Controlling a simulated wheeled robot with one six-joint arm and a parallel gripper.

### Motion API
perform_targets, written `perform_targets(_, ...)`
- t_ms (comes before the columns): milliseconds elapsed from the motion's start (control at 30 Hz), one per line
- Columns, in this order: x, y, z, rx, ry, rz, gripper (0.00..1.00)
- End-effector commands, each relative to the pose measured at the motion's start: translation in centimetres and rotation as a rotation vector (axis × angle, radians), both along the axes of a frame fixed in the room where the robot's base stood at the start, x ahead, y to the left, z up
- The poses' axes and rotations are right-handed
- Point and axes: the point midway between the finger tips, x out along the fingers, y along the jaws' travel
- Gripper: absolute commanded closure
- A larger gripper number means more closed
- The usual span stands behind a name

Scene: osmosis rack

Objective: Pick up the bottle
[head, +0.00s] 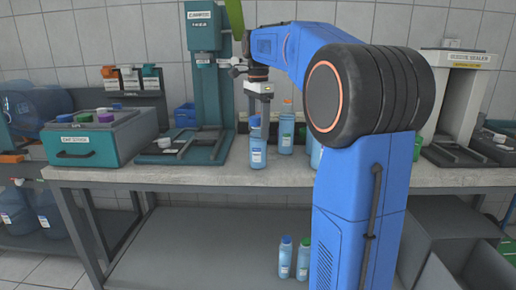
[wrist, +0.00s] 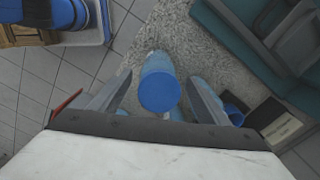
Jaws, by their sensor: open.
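A light-blue bottle with a blue cap (head: 257,153) stands upright near the front of the grey workbench. My gripper (head: 259,112) hangs above it, pointing down. In the wrist view my gripper (wrist: 160,77) is open, with one finger to each side of the blue-capped bottle (wrist: 159,92). The cap shows between the fingers, with gaps on both sides. An orange-capped bottle (head: 286,132) stands behind and to the right. Another bottle (head: 315,153) is mostly hidden by my arm.
A teal press stand (head: 205,90) stands behind left, with its flat base (head: 187,146) beside the bottle. A teal drawer box (head: 85,148) is farther left. Two bottles (head: 285,258) (head: 303,259) stand below the bench. Bare benchtop (head: 225,175) lies in front.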

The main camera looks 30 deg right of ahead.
Motion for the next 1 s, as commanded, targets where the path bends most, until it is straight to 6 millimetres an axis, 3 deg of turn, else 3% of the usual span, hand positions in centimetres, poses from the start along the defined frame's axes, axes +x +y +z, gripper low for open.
perform_targets(233,-0.3,0.2,-3.3,0.000,0.002,0.000,0.30)
perform_targets(567,-0.3,0.2,-4.1,0.000,0.000,0.000,0.30)
perform_targets(600,-0.3,0.2,-4.1,0.000,0.000,0.000,0.32)
perform_targets(667,-0.3,0.2,-4.1,0.000,0.000,0.000,0.47)
perform_targets(800,-0.3,0.2,-4.1,0.000,0.000,0.000,0.80)
perform_targets(833,-0.3,0.2,-4.1,0.000,0.000,0.000,0.84)
perform_targets(1000,-0.3,0.2,-4.1,0.000,0.000,0.000,0.84)
